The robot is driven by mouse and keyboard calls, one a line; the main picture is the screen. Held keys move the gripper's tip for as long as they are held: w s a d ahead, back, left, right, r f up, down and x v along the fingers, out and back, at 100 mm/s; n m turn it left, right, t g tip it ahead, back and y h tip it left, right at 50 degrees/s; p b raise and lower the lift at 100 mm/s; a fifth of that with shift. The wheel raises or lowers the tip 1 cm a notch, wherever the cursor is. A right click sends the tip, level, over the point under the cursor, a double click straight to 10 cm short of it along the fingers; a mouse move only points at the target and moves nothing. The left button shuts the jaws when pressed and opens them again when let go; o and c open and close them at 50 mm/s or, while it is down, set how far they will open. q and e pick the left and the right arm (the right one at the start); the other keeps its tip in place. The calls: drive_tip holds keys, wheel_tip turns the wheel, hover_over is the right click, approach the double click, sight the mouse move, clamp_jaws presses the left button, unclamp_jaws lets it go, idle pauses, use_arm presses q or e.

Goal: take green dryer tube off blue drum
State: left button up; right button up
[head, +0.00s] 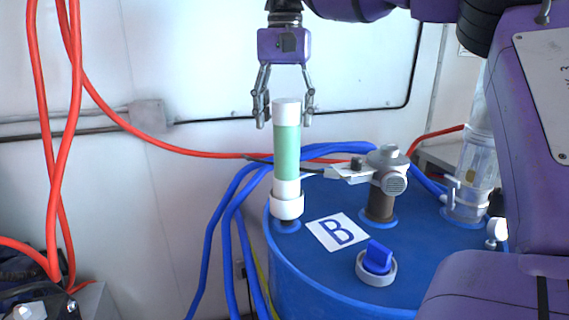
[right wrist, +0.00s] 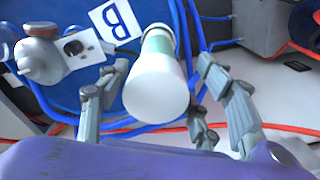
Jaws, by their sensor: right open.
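The green dryer tube (head: 286,152), with white ends, stands upright on the left edge of the blue drum (head: 330,280). My right gripper (head: 288,120) points down from above with its fingers open, one on each side of the tube's white top, apart from it as far as I can tell. In the right wrist view the tube's white top (right wrist: 157,92) lies between the open fingers of the gripper (right wrist: 165,110), with the green body and drum (right wrist: 60,90) beyond. My left gripper is not in view.
A brown-and-grey pump fitting (head: 382,185), a blue-handled cap (head: 377,262) and a clear cylinder (head: 472,175) stand on the drum, beside a "B" label (head: 338,232). Blue hoses (head: 228,220) and a red hose (head: 200,149) pass behind. A white wall (head: 190,210) stands at the back.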

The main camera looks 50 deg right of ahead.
sight(288, 141)
drive_tip(key=f, duration=0.5)
drive_tip(key=shift+s+d+f, duration=0.25)
drive_tip(key=shift+d+f, duration=0.05)
drive_tip(key=shift+f, duration=0.3)
drive_tip(key=shift+c, duration=0.6)
drive_tip(key=shift+w, duration=0.1)
clamp_jaws()
